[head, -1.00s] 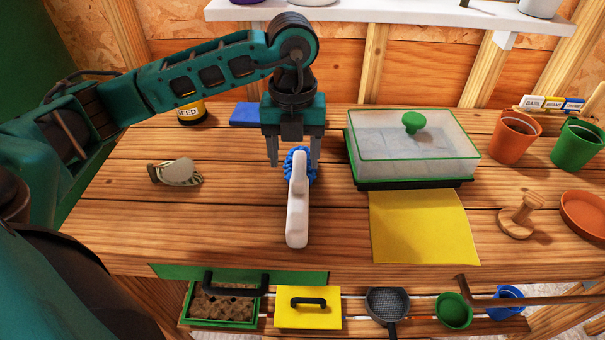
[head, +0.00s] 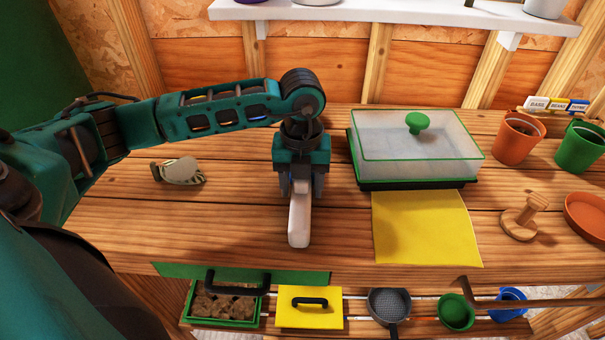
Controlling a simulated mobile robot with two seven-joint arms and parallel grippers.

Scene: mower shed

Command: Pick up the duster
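The duster lies on the wooden bench with its white handle (head: 299,220) pointing toward me. Its blue head is now hidden behind my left gripper. My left gripper (head: 301,188) is lowered from above over the head end of the duster, with one finger on each side. The fingers stand apart, but I cannot tell whether they press on the duster. My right gripper is not in view.
A clear-lidded propagator tray (head: 415,150) and a yellow cloth (head: 425,230) lie right of the duster. A wooden stamp-like tool (head: 522,218) and terracotta pot (head: 515,140) stand farther right. A beige-and-green object (head: 180,171) lies to the left. Bench around the handle is clear.

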